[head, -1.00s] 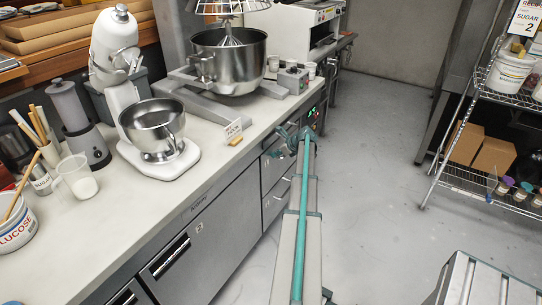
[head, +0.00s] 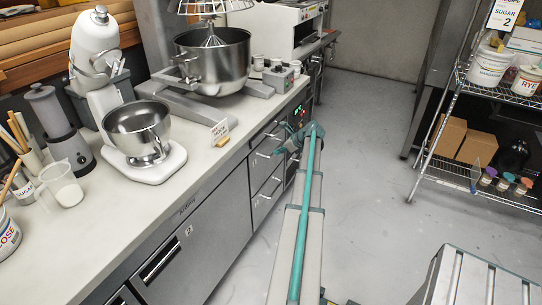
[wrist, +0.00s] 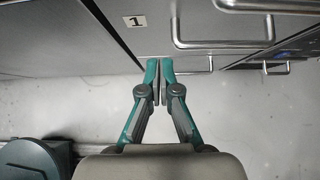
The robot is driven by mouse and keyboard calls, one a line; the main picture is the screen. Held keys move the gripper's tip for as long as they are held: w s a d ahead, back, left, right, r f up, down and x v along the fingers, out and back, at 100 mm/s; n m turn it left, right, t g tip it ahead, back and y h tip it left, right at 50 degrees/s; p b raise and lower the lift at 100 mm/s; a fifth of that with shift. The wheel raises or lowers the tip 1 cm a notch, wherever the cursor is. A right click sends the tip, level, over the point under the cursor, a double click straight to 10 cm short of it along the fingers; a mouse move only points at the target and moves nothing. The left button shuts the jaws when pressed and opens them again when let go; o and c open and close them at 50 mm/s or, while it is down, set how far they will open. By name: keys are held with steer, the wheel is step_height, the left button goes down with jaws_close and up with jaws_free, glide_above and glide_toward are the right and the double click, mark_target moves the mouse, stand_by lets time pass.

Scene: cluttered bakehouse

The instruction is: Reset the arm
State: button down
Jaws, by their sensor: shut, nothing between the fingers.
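My gripper (wrist: 160,82) shows in the wrist view with its two teal and grey fingers closed together and nothing between them. The fingertips point at the grey front of the counter cabinet, near a panel labelled 1 (wrist: 134,21) and several bar handles. Whether they touch it I cannot tell. In the head view my arm reaches forward along the aisle, with its far end beside the drawers (head: 266,165). The fingers are not clear there.
The counter (head: 128,215) on the left bears a white stand mixer (head: 97,45), a large steel mixing bowl (head: 212,62) and jars. A wire shelf (head: 475,180) stands at the right, a slatted metal stool (head: 470,275) at the lower right. The aisle floor (head: 365,150) between is clear.

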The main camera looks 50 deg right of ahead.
steer(key=s+a+f+n+g, duration=0.2)
steer(key=s+a+f+n, duration=0.1)
steer(key=s+a+n, duration=0.4)
steer(key=a+f+n+g+y, duration=0.1)
steer(key=a+f+n+g, duration=0.1)
steer(key=a+f+n, duration=0.65)
steer(key=a+f+n+g, duration=0.2)
steer(key=a+f, duration=0.3)
steer(key=a, duration=0.8)
steer(key=a+f+n+g+y, duration=0.1)
steer(key=a+f+n+g, duration=0.1)
steer(key=a+f+n, duration=0.65)
steer(key=s+a+f+n+g+h, duration=0.1)
steer(key=s+a+f+n+g, duration=0.1)
steer(key=s+a, duration=0.6)
steer(key=s+a+f+n+g+h, duration=0.1)
steer(key=s+a+f+n+g, duration=0.1)
steer(key=s+a, duration=0.6)
steer(key=s+a+f+n+g+h, duration=0.1)
steer(key=s+a+f+n+g, duration=0.2)
steer(key=s+a, duration=0.6)
steer(key=a+n, duration=0.1)
steer(key=a, duration=0.7)
steer(key=shift+n+g, duration=0.3)
steer(key=shift+g, duration=0.1)
steer(key=shift+w, duration=0.1)
